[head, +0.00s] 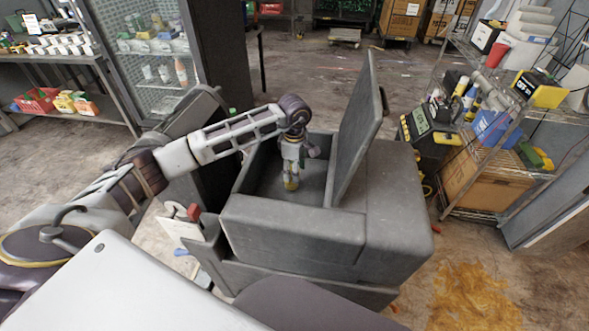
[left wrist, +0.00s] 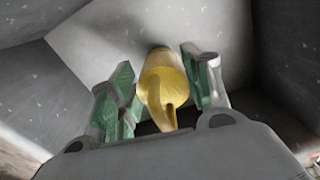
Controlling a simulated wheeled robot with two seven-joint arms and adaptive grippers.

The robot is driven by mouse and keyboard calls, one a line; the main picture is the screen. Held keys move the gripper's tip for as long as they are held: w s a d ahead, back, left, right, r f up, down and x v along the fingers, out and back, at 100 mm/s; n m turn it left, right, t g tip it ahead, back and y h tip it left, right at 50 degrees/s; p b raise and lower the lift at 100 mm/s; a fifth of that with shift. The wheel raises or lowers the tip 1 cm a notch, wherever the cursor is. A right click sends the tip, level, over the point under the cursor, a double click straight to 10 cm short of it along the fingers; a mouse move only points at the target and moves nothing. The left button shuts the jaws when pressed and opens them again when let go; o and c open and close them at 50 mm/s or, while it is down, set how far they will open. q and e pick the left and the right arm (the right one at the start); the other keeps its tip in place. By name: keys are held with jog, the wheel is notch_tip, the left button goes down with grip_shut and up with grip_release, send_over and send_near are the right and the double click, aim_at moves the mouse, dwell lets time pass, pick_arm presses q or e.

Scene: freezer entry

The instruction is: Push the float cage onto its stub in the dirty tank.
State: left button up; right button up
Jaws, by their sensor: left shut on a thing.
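The dirty tank (head: 292,228) is a grey open-topped box in the middle of the head view, with its lid (head: 357,125) standing up. My left gripper (head: 291,172) reaches down into the tank from above. It is shut on the yellow float cage (head: 291,185), which is low inside the tank. In the left wrist view the cage (left wrist: 163,82) sits between the two green-padded fingers (left wrist: 158,72), its far end close to a grey surface. The stub cannot be made out, and I cannot tell whether the cage touches it. My right gripper is not in view.
The tank walls and raised lid closely surround my left gripper. A wire shelf (head: 480,150) with boxes and tools stands at the right. A glass-door fridge (head: 155,60) stands at the back left. An orange-brown spill (head: 475,295) lies on the floor at the right front.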

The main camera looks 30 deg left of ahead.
pick_arm(q)
jog(key=shift+f+b, duration=0.45)
jog(key=shift+f, duration=0.2)
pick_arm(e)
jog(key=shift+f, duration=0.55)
pick_arm(q)
jog(key=o, duration=1.1)
jog(key=shift+r, duration=4.05)
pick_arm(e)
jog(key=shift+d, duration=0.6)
pick_arm(q)
jog(key=shift+c, duration=0.2)
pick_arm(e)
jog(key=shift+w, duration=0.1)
